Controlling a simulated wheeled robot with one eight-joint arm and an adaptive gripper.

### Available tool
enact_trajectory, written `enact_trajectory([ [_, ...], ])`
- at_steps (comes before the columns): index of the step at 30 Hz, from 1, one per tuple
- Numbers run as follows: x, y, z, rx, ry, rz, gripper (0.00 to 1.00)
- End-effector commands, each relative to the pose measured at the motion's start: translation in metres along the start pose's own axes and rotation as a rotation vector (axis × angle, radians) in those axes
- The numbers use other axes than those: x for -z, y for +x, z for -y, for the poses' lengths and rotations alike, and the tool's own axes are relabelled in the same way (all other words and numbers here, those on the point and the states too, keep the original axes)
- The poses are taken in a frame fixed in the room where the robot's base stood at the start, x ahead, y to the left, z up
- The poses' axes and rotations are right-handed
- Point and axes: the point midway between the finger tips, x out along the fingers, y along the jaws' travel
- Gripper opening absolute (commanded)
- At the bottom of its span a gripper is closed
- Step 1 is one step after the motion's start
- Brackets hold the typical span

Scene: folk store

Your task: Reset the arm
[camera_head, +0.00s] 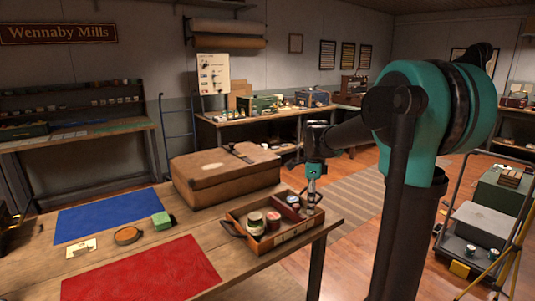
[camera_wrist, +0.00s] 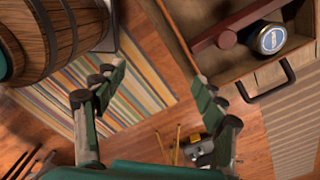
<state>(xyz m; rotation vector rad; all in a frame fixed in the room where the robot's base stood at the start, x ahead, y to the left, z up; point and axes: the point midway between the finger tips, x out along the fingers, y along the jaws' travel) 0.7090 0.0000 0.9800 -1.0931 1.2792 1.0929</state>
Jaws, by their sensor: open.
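My gripper (camera_head: 311,205) hangs at the right end of a wooden tray (camera_head: 283,238) on the workbench, on a dark arm with teal joints. In the wrist view my gripper (camera_wrist: 158,85) is open, its two fingers wide apart with nothing between them, only rug and floor below. Whether the finger touches the tray is unclear.
A loaded cart (camera_head: 483,225) stands right. The wrist view shows a barrel (camera_wrist: 60,35).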

Motion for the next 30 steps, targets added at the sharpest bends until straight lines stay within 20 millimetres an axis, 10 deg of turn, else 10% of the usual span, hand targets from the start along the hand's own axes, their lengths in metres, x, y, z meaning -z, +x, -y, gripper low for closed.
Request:
enact_trajectory([
  [19, 0.023, 0.037, -0.052, 0.099, -0.454, 0.0, 0.71],
  [30, 0.055, 0.101, -0.142, 0.246, -1.153, -0.101, 0.71],
])
